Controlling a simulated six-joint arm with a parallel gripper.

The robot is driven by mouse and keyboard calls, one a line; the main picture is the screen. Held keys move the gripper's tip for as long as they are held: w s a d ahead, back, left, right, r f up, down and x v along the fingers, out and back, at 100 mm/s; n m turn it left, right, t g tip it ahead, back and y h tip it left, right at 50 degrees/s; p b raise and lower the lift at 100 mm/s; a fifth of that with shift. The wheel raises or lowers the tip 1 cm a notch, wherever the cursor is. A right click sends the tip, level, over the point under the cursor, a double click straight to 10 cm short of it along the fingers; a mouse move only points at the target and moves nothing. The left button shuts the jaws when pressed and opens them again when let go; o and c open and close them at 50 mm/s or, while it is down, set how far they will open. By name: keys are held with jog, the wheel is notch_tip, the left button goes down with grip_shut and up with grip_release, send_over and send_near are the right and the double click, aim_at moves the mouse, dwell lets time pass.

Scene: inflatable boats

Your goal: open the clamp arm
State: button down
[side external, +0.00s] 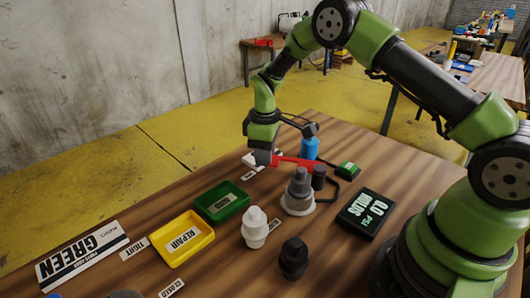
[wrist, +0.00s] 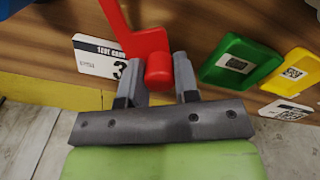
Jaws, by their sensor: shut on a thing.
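The red clamp arm (side external: 297,162) reaches left from a dark post beside a grey, stepped fitting (side external: 299,195) on the wooden table. My gripper (side external: 270,159) is at the left end of the clamp arm in the side external view. In the wrist view my gripper (wrist: 158,65) has its two fingers on either side of the rounded red end of the clamp arm (wrist: 145,42), shut on it. The red bar runs up and left from there. The clamp's pivot is hidden in the wrist view.
A green tray (side external: 221,203) and a yellow tray (side external: 182,239) lie left of the fitting. A white valve (side external: 254,228) and a black valve (side external: 293,258) stand in front. A black display box (side external: 366,213) is to the right, and a blue cylinder (side external: 309,147) behind.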

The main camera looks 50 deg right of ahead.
jog(key=shift+d, duration=0.15)
jog(key=c, duration=0.9)
grip_release()
jog(key=shift+o, duration=0.2)
notch_tip(320, 180, up, 9)
jog(key=shift+r, duration=0.5)
